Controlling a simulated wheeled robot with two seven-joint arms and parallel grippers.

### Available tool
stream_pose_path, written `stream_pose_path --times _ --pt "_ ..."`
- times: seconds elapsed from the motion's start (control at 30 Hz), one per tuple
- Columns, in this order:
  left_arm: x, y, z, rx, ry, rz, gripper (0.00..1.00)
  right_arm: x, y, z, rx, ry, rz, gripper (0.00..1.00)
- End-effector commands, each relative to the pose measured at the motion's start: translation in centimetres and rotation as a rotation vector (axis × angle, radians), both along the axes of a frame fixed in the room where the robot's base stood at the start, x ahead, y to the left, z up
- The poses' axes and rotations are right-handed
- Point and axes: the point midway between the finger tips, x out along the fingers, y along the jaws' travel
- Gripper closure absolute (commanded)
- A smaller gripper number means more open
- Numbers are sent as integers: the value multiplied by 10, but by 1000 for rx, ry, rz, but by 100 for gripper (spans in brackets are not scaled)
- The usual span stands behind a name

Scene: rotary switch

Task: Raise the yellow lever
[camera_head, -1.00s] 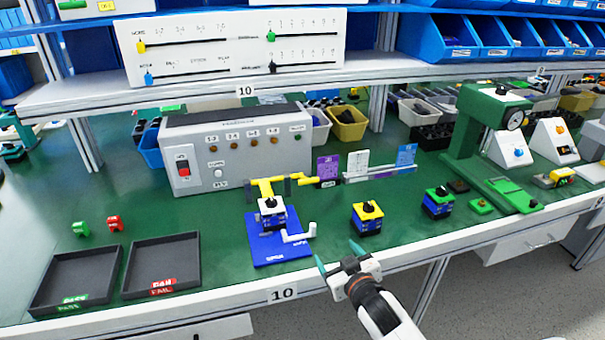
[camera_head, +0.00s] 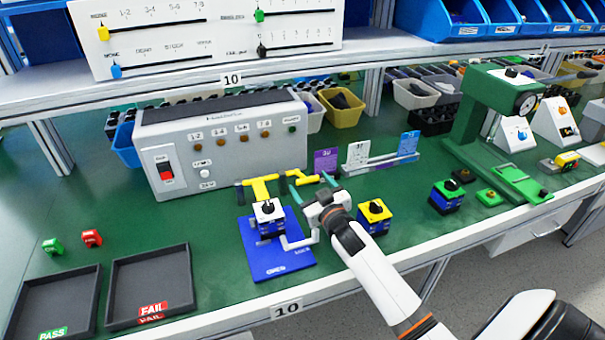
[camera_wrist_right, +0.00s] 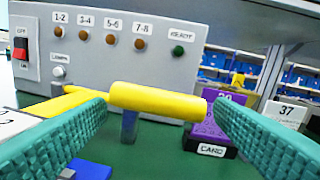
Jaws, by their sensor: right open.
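The yellow lever (camera_head: 301,178) rises from the clamp fixture on the blue base plate (camera_head: 285,263); its handle shows as a yellow bar in the right wrist view (camera_wrist_right: 155,99). In the right wrist view the handle spans the gap between the fingers (camera_wrist_right: 160,106); contact cannot be told. My left gripper is not in view.
A grey test box (camera_head: 222,145) stands behind the fixture. Purple, white and blue cards (camera_head: 358,154) stand to its right. A yellow-topped switch block (camera_head: 374,215) is beside my right arm. Two dark trays (camera_head: 150,262) lie left, with open green bench between.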

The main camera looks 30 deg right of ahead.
Motion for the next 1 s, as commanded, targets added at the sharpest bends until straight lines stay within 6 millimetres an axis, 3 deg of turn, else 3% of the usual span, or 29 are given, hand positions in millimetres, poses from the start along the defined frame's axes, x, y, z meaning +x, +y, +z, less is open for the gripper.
stream_pose_path --times 0.1,0.3,0.7,1.0 --pt "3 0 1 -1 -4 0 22 23 -4 1 0 0 -1 23" --pt "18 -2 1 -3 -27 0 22 46 -7 0 1 1 -1 23" --pt "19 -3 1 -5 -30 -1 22 52 -8 0 0 1 0 25" --pt "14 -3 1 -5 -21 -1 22 52 -8 0 0 1 -1 74"
